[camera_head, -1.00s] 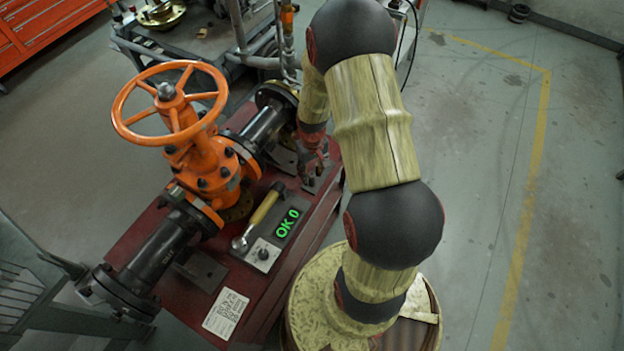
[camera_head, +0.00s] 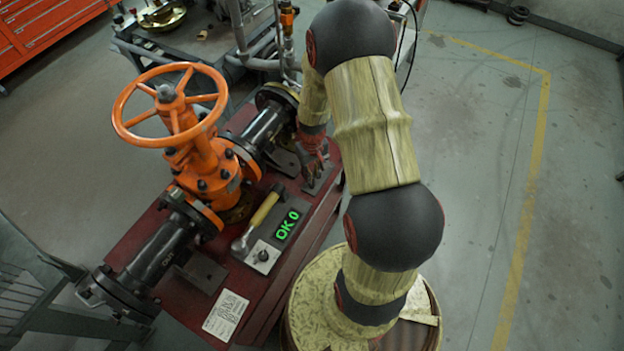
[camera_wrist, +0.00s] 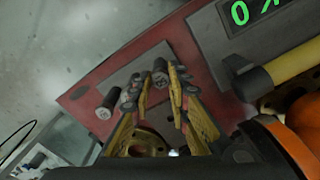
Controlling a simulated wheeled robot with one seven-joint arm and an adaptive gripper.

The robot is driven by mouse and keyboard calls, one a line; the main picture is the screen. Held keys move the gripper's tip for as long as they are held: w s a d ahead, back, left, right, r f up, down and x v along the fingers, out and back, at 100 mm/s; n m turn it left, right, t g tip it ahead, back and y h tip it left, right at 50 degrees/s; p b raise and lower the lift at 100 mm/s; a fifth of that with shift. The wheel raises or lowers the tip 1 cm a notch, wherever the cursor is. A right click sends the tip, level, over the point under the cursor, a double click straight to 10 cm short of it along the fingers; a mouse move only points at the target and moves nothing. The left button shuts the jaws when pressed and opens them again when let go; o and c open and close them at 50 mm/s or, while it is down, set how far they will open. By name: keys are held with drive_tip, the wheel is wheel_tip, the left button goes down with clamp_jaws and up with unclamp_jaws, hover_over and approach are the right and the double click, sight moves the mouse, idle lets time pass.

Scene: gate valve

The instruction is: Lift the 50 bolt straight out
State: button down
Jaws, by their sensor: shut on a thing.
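In the wrist view, a dark cylindrical bolt (camera_wrist: 160,66) stands between the tips of my gripper (camera_wrist: 159,80), and the two yellow fingers are closed on it. No size marking can be read on either bolt, so I cannot tell which is the 50. In the head view my gripper (camera_head: 317,165) is low over the grey plate, and the bolts are too small to make out. The held bolt's lower end is hidden.
The orange gate valve (camera_head: 200,170) with its handwheel and black pipe stands left of my gripper.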

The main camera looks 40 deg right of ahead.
wheel_tip(320, 180, up, 10)
drive_tip(key=p, duration=0.3)
idle(0.4)
wheel_tip(320, 180, down, 8)
drive_tip(key=shift+r, duration=0.1)
drive_tip(key=shift+r+p, duration=1.3)
drive_tip(key=shift+r, duration=1.1)
drive_tip(key=shift+w, duration=0.1)
